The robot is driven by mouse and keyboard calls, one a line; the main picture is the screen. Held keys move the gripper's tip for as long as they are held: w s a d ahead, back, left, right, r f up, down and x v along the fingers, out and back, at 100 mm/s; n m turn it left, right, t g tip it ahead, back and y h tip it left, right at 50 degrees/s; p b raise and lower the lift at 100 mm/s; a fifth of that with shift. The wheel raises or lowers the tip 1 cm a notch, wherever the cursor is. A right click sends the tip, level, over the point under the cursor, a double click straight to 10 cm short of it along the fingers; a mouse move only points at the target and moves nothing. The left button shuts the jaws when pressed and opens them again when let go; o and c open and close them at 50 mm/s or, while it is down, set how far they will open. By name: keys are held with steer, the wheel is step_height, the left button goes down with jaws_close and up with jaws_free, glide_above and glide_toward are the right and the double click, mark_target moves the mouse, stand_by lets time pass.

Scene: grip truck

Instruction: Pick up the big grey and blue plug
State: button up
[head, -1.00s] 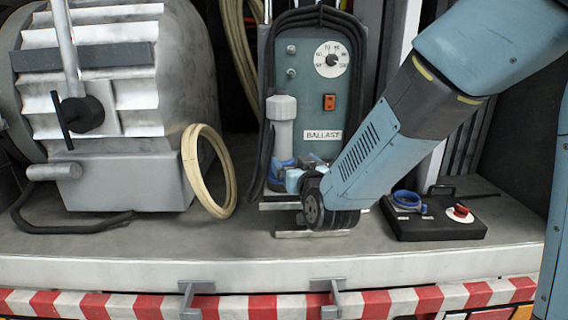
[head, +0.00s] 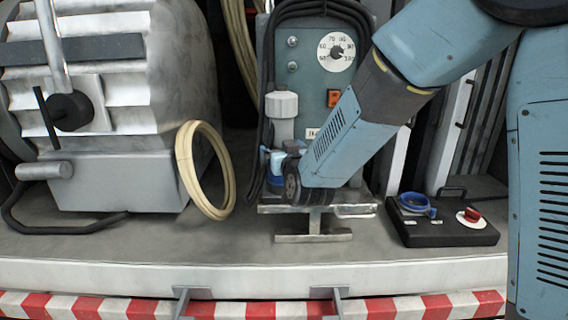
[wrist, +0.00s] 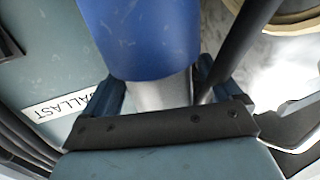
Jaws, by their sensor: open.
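The big grey and blue plug (head: 282,106) stands upright in front of the ballast box, with its grey end up and its blue part (head: 276,178) low, partly hidden by my gripper. In the wrist view its blue part (wrist: 145,38) is large and close, with a grey section below it between my fingers. My gripper (head: 268,160) is at the plug's lower half in the head view. In the wrist view my gripper (wrist: 168,90) is open, with one finger on each side of the plug. Whether the fingers touch it I cannot tell.
The ballast box (head: 308,75) with dial and black cable stands behind. A cream coiled hose (head: 183,160) and a big grey machine (head: 110,180) are left. A black box with a blue socket and red knob (head: 445,222) is right. The truck bed's front strip is clear.

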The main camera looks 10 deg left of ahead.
steer(key=c, duration=1.4)
steer(key=shift+r, duration=0.1)
steer(key=shift+c, duration=0.6)
steer(key=shift+r, duration=0.1)
